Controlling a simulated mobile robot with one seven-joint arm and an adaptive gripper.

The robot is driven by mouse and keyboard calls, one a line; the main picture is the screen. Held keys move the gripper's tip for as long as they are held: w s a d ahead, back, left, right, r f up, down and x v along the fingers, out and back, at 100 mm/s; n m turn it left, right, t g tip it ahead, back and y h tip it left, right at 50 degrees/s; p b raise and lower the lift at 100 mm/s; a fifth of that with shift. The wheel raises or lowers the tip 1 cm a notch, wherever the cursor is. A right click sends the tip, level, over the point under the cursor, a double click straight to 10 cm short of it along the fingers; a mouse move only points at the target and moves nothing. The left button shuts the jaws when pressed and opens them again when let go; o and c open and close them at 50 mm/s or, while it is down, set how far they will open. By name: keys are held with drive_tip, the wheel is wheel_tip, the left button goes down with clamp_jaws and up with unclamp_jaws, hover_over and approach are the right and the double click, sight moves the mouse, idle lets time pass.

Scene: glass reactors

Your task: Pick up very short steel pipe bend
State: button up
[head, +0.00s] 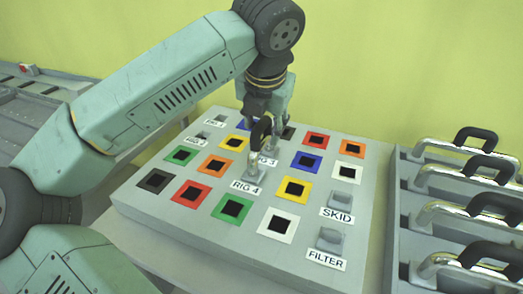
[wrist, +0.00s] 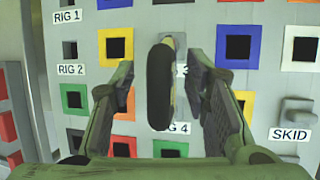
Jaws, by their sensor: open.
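The very short steel pipe bend with its black handle (head: 260,132) stands on the grey panel by the RIG 3 and RIG 4 labels. Its small metal part (head: 254,172) shows below the handle. In the wrist view the black handle (wrist: 160,88) is upright in the middle, between my fingers, with a narrow light strip along its right side. My gripper (head: 267,108) is above the panel at the handle's top. In the wrist view my gripper (wrist: 161,75) is open, one finger on each side of the handle, with gaps visible. The bend's lower part is mostly hidden.
The grey panel (head: 160,222) carries several coloured square frames with dark holes. Grey stubs stand near the SKID (head: 341,198) and FILTER (head: 329,239) labels. At the right a grey rack (head: 398,235) holds several larger steel pipes with black handles (head: 479,204). A yellow-green wall is behind.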

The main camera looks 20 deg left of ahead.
drive_tip(key=shift+c, duration=0.3)
drive_tip(key=shift+r, duration=0.1)
clamp_jaws()
idle(0.5)
